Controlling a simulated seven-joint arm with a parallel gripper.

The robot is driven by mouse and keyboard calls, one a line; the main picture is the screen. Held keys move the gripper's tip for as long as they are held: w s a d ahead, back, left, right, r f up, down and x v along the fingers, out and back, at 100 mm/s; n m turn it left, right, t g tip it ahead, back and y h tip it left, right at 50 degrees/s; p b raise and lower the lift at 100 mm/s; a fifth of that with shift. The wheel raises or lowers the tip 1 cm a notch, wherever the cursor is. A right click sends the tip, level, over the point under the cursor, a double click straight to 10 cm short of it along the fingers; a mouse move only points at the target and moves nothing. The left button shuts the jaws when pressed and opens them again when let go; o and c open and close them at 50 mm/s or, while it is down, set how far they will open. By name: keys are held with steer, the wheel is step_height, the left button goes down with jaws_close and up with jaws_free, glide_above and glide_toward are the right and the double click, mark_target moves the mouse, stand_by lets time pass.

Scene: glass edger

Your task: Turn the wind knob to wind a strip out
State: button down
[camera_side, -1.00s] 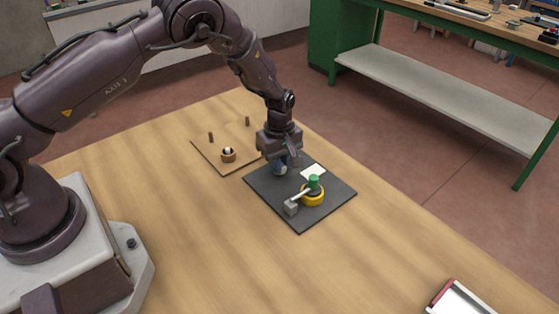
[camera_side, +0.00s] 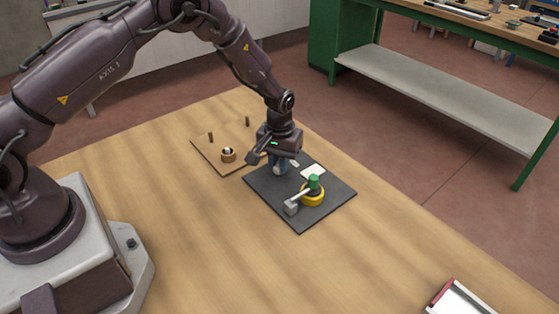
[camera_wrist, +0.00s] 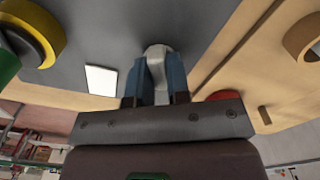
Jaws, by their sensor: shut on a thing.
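My gripper (camera_side: 279,170) points down over the far corner of the dark board (camera_side: 320,215). In the wrist view its two blue fingers (camera_wrist: 155,85) are shut on a pale grey knob (camera_wrist: 158,52), one finger on each side. The fingers hide most of the knob in the side view. A small pale piece (camera_side: 294,163) shows right beside the gripper; I cannot tell whether it is a strip.
A yellow ring-shaped part (camera_side: 313,199) with a green top (camera_side: 314,181) and a lever ending in a grey block (camera_side: 291,208) stands on the board.

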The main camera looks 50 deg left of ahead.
steer(key=m, duration=0.5)
steer(key=shift+r, duration=0.1)
stand_by(0.5)
steer(key=c, duration=1.1)
jaws_free()
step_height(320, 180, up, 13)
steer(key=shift+f, duration=0.1)
